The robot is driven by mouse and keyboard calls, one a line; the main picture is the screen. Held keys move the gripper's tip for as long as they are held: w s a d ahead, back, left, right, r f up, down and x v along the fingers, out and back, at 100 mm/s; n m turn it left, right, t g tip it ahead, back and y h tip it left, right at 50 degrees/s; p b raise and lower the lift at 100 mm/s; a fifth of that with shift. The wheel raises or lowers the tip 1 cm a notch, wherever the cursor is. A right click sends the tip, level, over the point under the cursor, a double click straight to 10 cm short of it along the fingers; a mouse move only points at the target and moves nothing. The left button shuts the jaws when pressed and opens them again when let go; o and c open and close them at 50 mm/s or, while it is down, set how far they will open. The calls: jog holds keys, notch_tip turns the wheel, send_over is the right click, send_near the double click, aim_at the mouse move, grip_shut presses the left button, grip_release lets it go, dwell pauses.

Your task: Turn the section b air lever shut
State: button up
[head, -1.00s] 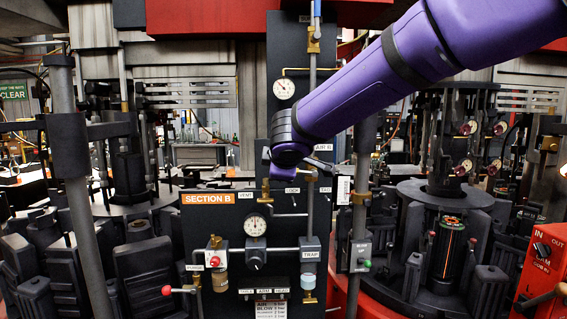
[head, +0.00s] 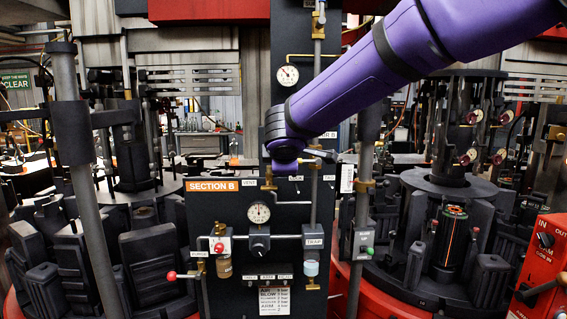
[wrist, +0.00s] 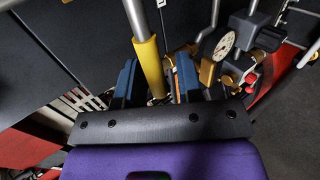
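The Section B panel (head: 225,230) stands in the middle of the head view, with a vertical air pipe (head: 317,75) on its right side. A small valve handle (head: 322,154) shows on this pipe just right of my wrist; its left part is hidden. My gripper (wrist: 156,85) points at the panel. In the wrist view its two blue fingers stand apart, with a yellow sleeve (wrist: 148,58) on a silver bar between them. Gaps show beside the sleeve, so it does not look clamped. I cannot tell for sure whether this sleeve is the air lever's grip.
A round gauge (head: 258,212), a red knob (head: 220,247) and a trap bowl (head: 311,268) sit lower on the panel. A grey post (head: 363,190) stands close on the right. Black moulds flank both sides. A red control box (head: 545,255) is at far right.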

jog(key=shift+o, duration=0.2)
jog(key=shift+r, duration=0.15)
jog(key=v, duration=1)
jog(key=shift+s, duration=0.35)
jog(key=shift+r, duration=0.1)
jog(key=s+d+m+g+h, duration=0.1)
jog(key=s+d+m, duration=0.25)
jog(key=d, duration=0.35)
jog(key=s+d+f+m+g+h, duration=0.1)
jog(key=s+d+m, duration=0.25)
jog(key=d, duration=0.25)
jog(key=s+d+m+g+h, duration=0.1)
jog(key=s+d+m, duration=0.1)
jog(key=s+d, duration=0.35)
jog(key=s+d+f+m+g+y, duration=0.1)
jog(key=s+d+f+m, duration=0.2)
jog(key=s, duration=0.5)
jog(key=s+d+f+m+g+y, duration=0.2)
jog(key=s+d+f+m, duration=0.2)
jog(key=s+d+m, duration=0.2)
jog(key=shift+s+d+f, duration=0.15)
jog(key=shift+s+f, duration=0.2)
jog(key=shift+s, duration=0.5)
